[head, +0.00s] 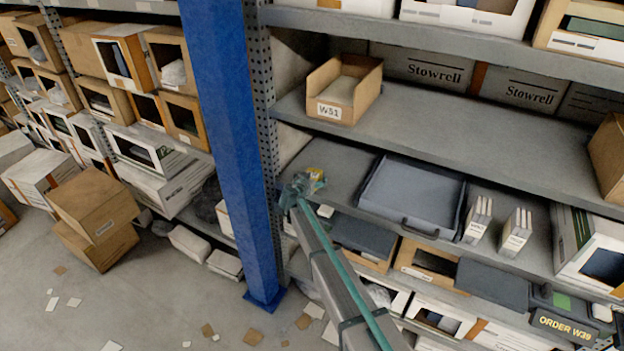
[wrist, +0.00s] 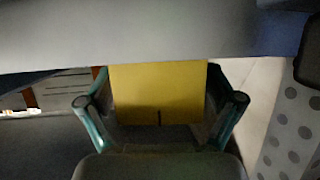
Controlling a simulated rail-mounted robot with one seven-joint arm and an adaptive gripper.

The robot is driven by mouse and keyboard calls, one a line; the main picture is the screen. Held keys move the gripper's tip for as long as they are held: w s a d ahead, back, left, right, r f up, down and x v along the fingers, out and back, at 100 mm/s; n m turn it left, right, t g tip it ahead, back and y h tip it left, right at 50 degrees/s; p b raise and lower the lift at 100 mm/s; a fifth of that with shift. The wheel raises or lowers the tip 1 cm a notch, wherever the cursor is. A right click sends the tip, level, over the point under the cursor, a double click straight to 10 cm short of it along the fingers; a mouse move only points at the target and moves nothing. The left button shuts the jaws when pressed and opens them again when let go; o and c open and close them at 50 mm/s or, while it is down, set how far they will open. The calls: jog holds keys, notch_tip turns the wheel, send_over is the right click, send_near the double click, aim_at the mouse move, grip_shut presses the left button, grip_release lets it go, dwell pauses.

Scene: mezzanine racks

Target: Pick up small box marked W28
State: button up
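A small yellow box (head: 317,174) is at the left end of the middle shelf, beside the blue upright. No W28 mark is readable on it. My gripper (head: 303,185) is at that box, reaching in from the front. In the wrist view the yellow box (wrist: 158,92) fills the space between my two teal fingers (wrist: 158,85). The fingertips line up with its left and right edges. I cannot tell whether they press on it or only stand beside it. The box's top is hidden behind a grey edge in the wrist view.
A blue upright (head: 228,150) stands close left of my gripper. A shelf board (head: 450,120) runs above it, bearing an open W51 box (head: 345,92). A grey tray (head: 412,193) and white cartons (head: 516,232) stand to the right. Dotted rack metal (wrist: 290,130) is close at right in the wrist view.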

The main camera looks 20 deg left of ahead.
jog(key=c, duration=1)
jog(key=shift+c, duration=0.6)
jog(key=shift+r, duration=0.1)
